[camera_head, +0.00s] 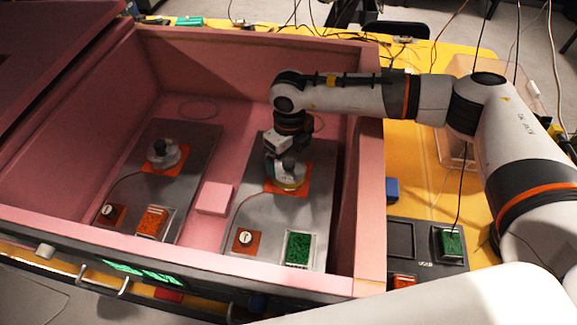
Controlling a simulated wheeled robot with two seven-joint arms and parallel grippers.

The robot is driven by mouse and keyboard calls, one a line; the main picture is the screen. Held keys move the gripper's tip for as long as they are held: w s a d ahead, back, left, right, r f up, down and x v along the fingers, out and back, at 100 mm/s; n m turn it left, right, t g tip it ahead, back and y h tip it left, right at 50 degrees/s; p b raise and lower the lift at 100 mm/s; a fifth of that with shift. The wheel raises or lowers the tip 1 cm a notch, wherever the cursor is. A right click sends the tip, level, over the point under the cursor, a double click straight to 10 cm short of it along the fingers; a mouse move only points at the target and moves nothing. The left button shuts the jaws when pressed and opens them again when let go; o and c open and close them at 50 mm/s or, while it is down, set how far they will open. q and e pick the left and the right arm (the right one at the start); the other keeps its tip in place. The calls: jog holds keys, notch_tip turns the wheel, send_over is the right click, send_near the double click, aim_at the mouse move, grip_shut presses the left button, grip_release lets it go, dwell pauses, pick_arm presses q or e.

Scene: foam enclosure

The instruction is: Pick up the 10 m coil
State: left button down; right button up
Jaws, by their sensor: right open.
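No label reading 10 m can be made out, so I cannot tell for sure which thing is the 10 m coil. A round silver and yellowish coil-like piece (289,183) with a dark top sits on an orange square on the right grey plate. A similar round silver piece (163,154) sits on an orange square on the left grey plate. My right gripper (286,157) is open and points down right over the right piece, partly hiding it. I cannot tell whether its fingers touch the piece. My left gripper is not in view.
The pink foam enclosure's walls (371,190) surround both plates. A pink foam block (215,198) stands between them. At the front are an orange-filled tray (154,222) and a green-filled tray (299,248). A dark tray (403,240) lies outside, right. Thin cables cross the plates.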

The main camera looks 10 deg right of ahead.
aim_at(289, 162)
jog(key=f, duration=0.1)
jog(key=f+p, duration=0.2)
jog(key=shift+s, duration=0.25)
jog(key=shift+f, duration=0.3)
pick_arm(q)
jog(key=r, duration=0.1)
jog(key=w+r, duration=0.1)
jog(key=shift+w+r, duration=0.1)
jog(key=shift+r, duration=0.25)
pick_arm(e)
jog(key=shift+w+f, duration=0.1)
jog(key=shift+f, duration=0.05)
jog(key=shift+c, duration=0.3)
